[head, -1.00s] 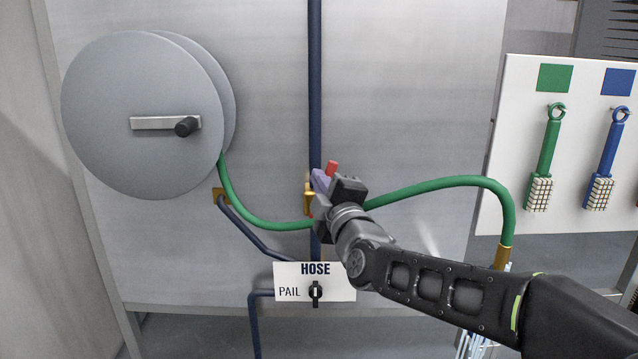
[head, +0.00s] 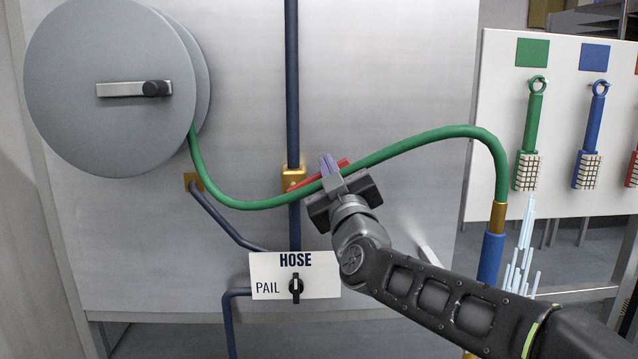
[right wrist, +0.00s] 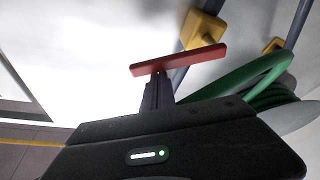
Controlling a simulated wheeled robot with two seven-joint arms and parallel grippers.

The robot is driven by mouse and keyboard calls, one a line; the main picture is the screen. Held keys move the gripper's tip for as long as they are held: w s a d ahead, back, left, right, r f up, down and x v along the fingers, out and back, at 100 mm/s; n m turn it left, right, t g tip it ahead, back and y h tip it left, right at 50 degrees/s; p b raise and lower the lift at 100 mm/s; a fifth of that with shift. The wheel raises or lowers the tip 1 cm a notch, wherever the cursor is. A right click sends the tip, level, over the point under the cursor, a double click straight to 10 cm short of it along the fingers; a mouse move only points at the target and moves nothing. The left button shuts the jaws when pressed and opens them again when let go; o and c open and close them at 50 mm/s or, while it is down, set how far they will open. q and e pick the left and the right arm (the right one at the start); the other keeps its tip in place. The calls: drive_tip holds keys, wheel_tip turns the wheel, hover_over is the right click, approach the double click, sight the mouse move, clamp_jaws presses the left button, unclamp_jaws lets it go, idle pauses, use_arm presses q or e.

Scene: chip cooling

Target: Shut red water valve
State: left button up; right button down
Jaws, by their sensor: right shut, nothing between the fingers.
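The red valve handle (head: 305,183) is a flat bar at the brass valve body (head: 293,175) on the dark blue vertical pipe. It slants up to the right in the head view, partly hidden by the green hose and my gripper. My right gripper (head: 328,165) is shut and empty, with its fingertips at the handle's right part. In the right wrist view, the handle (right wrist: 178,60) lies across the ends of the shut fingers (right wrist: 158,90), with the brass body (right wrist: 203,30) behind. I cannot tell whether they touch. My left gripper is out of view.
The green hose (head: 420,140) runs from the grey reel (head: 105,90) past my gripper to a nozzle (head: 490,260). Pale blue water streaks (head: 522,250) show beside it. A HOSE/PAIL selector plate (head: 270,290) is below. Brushes (head: 530,140) hang at right.

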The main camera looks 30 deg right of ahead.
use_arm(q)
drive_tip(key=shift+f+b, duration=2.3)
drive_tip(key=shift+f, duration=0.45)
use_arm(e)
drive_tip(key=shift+s+d+f+m+g+h, duration=0.2)
drive_tip(key=shift+f+m+h, duration=0.45)
drive_tip(key=shift+m, duration=0.7)
drive_tip(key=shift+s+d+f+m+g+h, duration=0.15)
drive_tip(key=shift+d+f+m+h, duration=0.35)
drive_tip(key=shift+m, duration=0.9)
drive_tip(key=shift+s+d+f+m+g+h, duration=0.15)
drive_tip(key=shift+f+m+h, duration=0.65)
drive_tip(key=shift+m, duration=0.55)
drive_tip(key=shift+w+f, duration=0.1)
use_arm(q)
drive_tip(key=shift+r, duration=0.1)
